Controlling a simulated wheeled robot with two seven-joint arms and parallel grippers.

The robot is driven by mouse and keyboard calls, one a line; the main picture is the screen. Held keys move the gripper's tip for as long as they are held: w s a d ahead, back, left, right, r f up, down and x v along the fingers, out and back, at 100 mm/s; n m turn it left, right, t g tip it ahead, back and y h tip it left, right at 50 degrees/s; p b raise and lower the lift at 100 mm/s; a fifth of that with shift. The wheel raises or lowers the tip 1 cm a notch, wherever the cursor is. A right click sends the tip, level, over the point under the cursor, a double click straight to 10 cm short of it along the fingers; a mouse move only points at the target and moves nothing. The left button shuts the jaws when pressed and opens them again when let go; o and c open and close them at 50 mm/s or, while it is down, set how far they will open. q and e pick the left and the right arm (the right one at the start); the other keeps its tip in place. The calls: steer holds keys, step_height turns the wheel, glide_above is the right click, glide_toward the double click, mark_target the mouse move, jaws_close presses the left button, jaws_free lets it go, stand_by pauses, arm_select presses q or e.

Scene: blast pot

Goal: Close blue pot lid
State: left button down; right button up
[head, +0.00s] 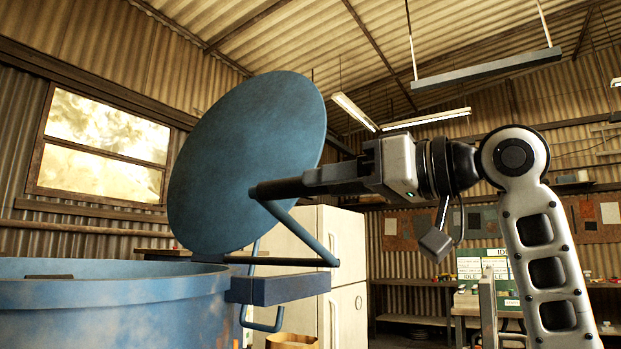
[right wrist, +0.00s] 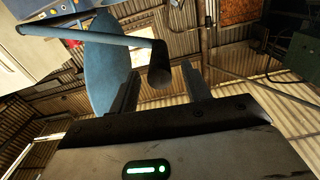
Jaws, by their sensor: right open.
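The blue pot lid (head: 245,165) is a round disc standing steeply tilted up above the rim of the blue pot (head: 110,300) in the head view. A bent blue lever (head: 298,232) with a dark cylindrical grip (head: 275,189) is joined to the lid's hinge side. My right gripper (head: 312,181) reaches in from the right at the grip's end. In the right wrist view, the grip (right wrist: 159,64) shows between the open fingers of the gripper (right wrist: 160,76), with the lid (right wrist: 107,65) behind. I cannot tell whether the fingers touch it. My left gripper is not in view.
A blue hinge block (head: 278,288) juts from the pot's right side. A cream cabinet (head: 345,270) stands behind. A workbench (head: 420,284) lies along the back wall. Lamps hang from the ceiling, and open air surrounds the raised lid.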

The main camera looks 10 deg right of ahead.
steer(key=shift+x, duration=2.05)
